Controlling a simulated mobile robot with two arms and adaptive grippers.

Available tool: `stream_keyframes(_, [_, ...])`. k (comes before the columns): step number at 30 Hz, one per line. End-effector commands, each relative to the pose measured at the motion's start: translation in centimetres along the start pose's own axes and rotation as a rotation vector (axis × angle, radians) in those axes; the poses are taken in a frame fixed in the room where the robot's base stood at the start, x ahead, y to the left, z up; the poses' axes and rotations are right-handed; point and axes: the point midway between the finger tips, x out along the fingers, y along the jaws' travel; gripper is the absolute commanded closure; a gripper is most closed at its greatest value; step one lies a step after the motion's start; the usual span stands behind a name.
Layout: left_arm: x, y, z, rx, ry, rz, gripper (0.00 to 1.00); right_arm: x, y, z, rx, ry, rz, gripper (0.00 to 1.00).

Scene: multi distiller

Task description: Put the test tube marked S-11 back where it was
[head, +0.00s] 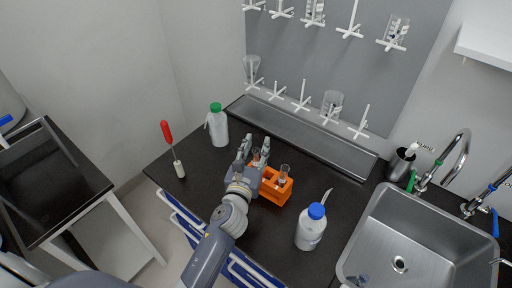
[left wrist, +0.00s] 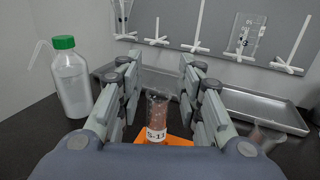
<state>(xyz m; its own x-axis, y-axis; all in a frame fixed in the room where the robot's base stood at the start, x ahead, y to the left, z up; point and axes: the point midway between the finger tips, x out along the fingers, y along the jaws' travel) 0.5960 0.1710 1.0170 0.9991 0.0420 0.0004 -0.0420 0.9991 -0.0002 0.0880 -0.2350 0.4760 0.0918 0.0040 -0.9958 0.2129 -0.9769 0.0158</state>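The test tube marked S-11 (left wrist: 157,118) stands upright between the spread fingers of my left gripper (left wrist: 158,95) in the left wrist view. Its label faces the camera, and there is a gap on both sides of it. The orange rack (head: 275,188) is below and beside it on the dark bench; part of the rack (left wrist: 178,140) shows behind the tube. In the head view my left gripper (head: 253,150) is over the rack's left end and partly hides it. Another test tube (head: 284,172) stands in the rack's right part. My right gripper is not in view.
A green-capped wash bottle (head: 219,128) stands left of the rack, and a blue-capped one (head: 311,228) at the front right. A metal trough (head: 300,135) and peg board (head: 320,70) lie behind; a sink (head: 425,235) is right.

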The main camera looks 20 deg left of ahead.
Motion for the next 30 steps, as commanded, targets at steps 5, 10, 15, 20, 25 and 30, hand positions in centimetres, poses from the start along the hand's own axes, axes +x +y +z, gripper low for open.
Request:
stream_keyframes(5, [0.0,0.0,0.0,0.0,0.0,0.0,0.62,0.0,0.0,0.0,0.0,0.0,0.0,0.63])
stream_keyframes(10, [0.0,0.0,0.3,0.0,0.0,0.0,0.62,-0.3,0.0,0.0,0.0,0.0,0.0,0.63])
stream_keyframes(15, [-0.1,0.0,1.9,-0.001,-0.001,0.0,0.62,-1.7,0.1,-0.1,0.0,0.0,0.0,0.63])
stream_keyframes(20, [-3.8,0.0,0.8,0.0,0.003,-0.001,0.62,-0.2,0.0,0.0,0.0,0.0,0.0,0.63])
stream_keyframes(25, [-7.5,0.0,0.8,0.0,0.002,0.0,0.62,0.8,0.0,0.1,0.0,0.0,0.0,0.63])
stream_keyframes(30, [-10.2,0.0,0.9,0.0,0.001,0.0,0.62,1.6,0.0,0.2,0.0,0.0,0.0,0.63])
